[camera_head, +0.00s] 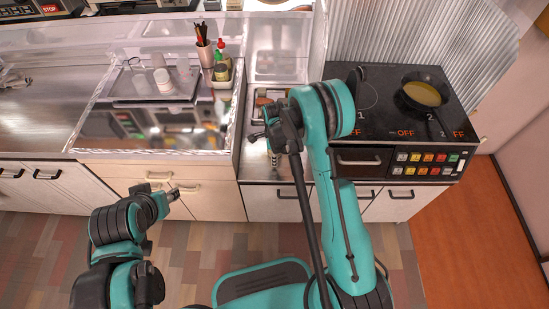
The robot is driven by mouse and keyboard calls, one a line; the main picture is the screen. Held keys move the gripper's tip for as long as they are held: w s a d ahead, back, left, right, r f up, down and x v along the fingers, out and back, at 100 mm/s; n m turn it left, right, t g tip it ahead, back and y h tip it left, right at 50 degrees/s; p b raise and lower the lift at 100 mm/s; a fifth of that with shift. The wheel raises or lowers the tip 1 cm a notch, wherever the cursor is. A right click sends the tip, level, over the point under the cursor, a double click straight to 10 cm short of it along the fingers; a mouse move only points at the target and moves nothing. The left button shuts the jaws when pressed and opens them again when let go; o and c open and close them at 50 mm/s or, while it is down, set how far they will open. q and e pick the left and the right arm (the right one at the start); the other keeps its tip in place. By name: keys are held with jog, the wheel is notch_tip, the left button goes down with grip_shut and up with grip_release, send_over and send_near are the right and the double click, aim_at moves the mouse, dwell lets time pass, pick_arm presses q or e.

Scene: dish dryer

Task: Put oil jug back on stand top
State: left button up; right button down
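I cannot clearly pick out the oil jug. A small shiny object (273,159) shows just below my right gripper (263,137), over the counter's front edge; it is too small to name. My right gripper is at the counter between sink and stove, and the arm hides most of it, so its fingers and any hold are unclear. A small stand (223,80) with red- and green-topped bottles (220,48) stands behind it to the left. My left gripper (172,190) is low in front of the sink cabinet, apart from the counter; its finger opening is too small to judge.
A cup of utensils (205,53) stands beside the bottles. White cups (163,80) sit on a tray behind the sink (150,130). A black stove (385,110) with a pan (424,92) is at right. My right arm covers part of the counter.

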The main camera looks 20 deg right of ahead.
jog(key=shift+f, duration=0.15)
jog(key=c, duration=1)
grip_release()
